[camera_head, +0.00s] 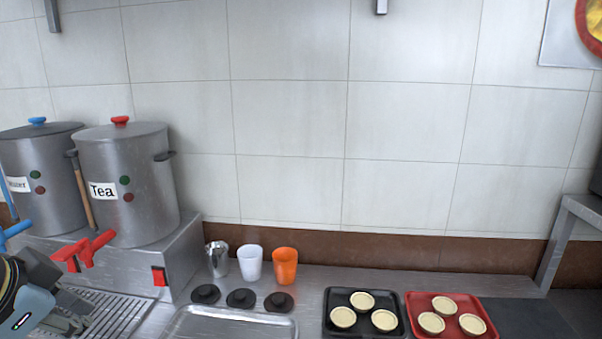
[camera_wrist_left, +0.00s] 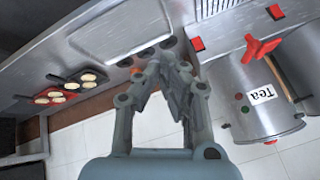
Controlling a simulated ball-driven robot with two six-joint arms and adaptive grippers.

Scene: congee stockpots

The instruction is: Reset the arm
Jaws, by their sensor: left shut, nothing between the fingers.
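My left gripper (camera_head: 72,308) is at the bottom left of the head view, over the drip grate (camera_head: 112,312) and below the red tap (camera_head: 84,250). In the left wrist view my left gripper (camera_wrist_left: 172,76) has its fingers together with nothing between them. The Tea pot (camera_head: 128,185), grey with a red lid knob, stands on a steel stand; it also shows in the wrist view (camera_wrist_left: 265,110). My right gripper is in neither view.
A metal cup (camera_head: 218,258), a white cup (camera_head: 249,263) and an orange cup (camera_head: 285,266) stand behind black lids (camera_head: 241,298). An empty steel tray (camera_head: 230,325) lies in front. A black tray (camera_head: 330,318) and a red tray (camera_head: 412,308) hold pale round items.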

